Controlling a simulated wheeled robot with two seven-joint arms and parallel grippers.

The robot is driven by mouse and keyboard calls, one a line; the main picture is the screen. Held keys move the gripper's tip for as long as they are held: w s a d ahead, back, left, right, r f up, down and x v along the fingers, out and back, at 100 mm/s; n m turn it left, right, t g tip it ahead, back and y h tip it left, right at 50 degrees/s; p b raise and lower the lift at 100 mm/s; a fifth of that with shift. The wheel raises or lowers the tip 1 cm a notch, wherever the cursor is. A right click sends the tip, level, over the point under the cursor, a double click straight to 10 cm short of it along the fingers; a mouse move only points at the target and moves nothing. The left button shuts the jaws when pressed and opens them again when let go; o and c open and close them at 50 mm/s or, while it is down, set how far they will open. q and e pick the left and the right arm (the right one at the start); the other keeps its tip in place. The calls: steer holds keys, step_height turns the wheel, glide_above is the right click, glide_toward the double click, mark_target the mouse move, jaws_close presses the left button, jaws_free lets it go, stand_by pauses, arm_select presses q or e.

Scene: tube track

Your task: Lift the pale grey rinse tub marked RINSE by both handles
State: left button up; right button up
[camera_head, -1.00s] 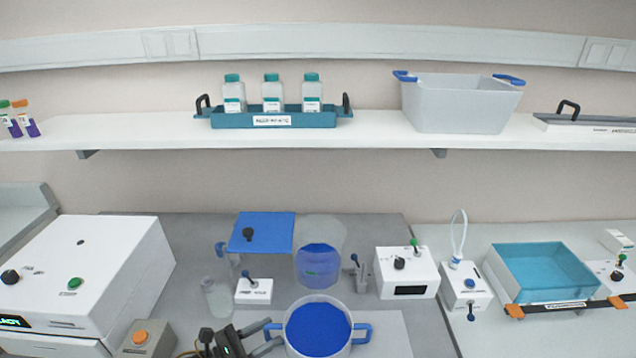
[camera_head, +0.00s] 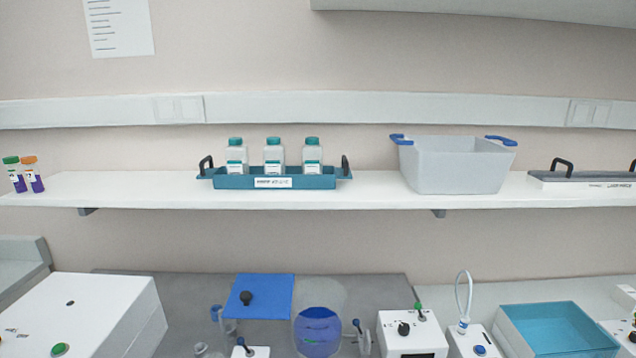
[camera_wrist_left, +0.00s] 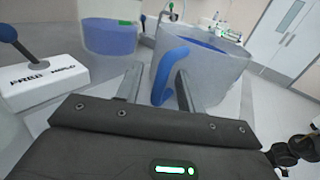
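A pale grey tub (camera_head: 452,166) with two blue handles stands upright on the shelf in the head view; I can read no RINSE mark on it. A round grey vessel (camera_wrist_left: 218,72) with a blue inside and a blue handle (camera_wrist_left: 168,72) shows in the left wrist view. My left gripper (camera_wrist_left: 158,80) is open, with its two fingers apart and that blue handle between their tips. The handle appears close to the right finger; I cannot tell whether they touch. The head view shows neither gripper.
The shelf (camera_head: 120,188) also holds a teal tray (camera_head: 225,182) with three bottles. On the bench are a white box (camera_head: 90,310), a blue-filled cylinder (camera_head: 318,330), a switch box (camera_head: 412,333) and a teal basin (camera_head: 555,325). A dark unidentified part (camera_wrist_left: 295,148) shows in the left wrist view.

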arm_select(q)
steer(key=shift+s+a+f, duration=0.1)
steer(key=shift+f, duration=0.25)
steer(key=shift+s+a, duration=0.15)
steer(key=shift+a, duration=0.1)
steer(key=b+v, duration=0.3)
steer(key=v, duration=0.5)
steer(key=shift+s+a+b, duration=0.25)
steer(key=shift+b, duration=0.15)
steer(key=shift+s+a+r, duration=0.25)
steer(key=shift+s+a, duration=0.15)
steer(key=shift+a, duration=0.1)
